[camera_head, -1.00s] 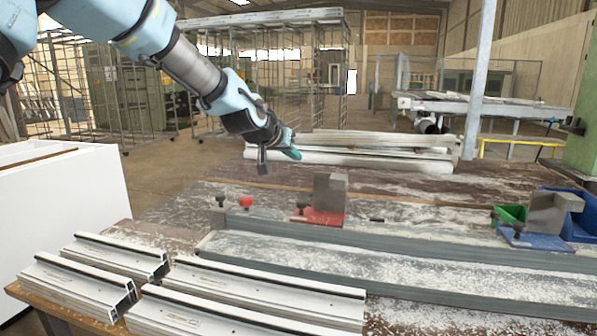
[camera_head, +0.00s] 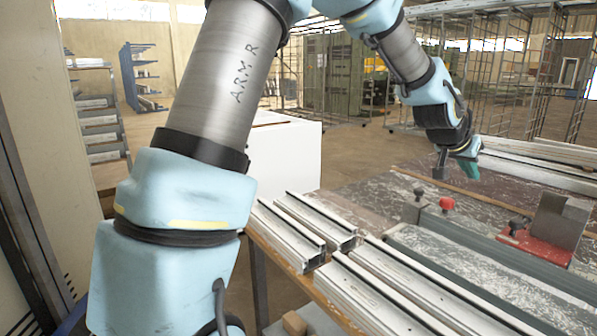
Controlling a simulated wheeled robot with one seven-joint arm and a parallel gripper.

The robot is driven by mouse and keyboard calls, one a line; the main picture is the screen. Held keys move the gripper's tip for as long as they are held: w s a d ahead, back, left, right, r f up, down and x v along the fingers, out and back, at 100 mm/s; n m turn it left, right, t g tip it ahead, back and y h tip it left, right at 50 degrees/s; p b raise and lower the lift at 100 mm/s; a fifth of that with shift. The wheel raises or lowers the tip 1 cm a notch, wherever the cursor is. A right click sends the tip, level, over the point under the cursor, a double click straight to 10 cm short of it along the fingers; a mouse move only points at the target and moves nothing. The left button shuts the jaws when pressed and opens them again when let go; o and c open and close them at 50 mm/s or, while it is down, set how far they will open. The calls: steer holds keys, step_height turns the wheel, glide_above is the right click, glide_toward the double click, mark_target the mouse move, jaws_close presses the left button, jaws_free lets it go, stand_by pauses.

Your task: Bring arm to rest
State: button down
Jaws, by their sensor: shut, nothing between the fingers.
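My arm crosses the camera_head view from the lower left up and over to the right. My gripper (camera_head: 454,166) hangs at the arm's end above the far part of the bench (camera_head: 400,178). Its fingers are shut with nothing between them. It is clear of the bench surface and touches nothing that I can see. My upper arm hides part of the left background.
Several white profiles (camera_head: 290,236) lie at the bench's near left. A red clamp (camera_head: 535,250) with a grey block (camera_head: 560,218) and a red knob (camera_head: 447,204) stand right of them. More profiles (camera_head: 545,165) lie at the back. A white cabinet (camera_head: 290,155) stands behind my arm.

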steer(key=w+a+f+n+y, duration=0.1)
steer(key=a+f+n+y, duration=0.25)
steer(key=a, duration=1.15)
steer(key=w+a+f+n+y, duration=0.25)
steer(key=a+f, duration=0.25)
steer(key=a, duration=1)
steer(key=s+a+f+n+g+y, duration=0.1)
steer(key=s+a+n, duration=0.1)
steer(key=s+a, duration=0.4)
steer(key=s+a+f+n+g+y, duration=0.1)
steer(key=s+a, duration=0.4)
steer(key=a, duration=0.8)
steer(key=shift+s+f+n+g+y, duration=0.35)
steer(key=shift+f+n, duration=0.25)
steer(key=shift+f, duration=0.2)
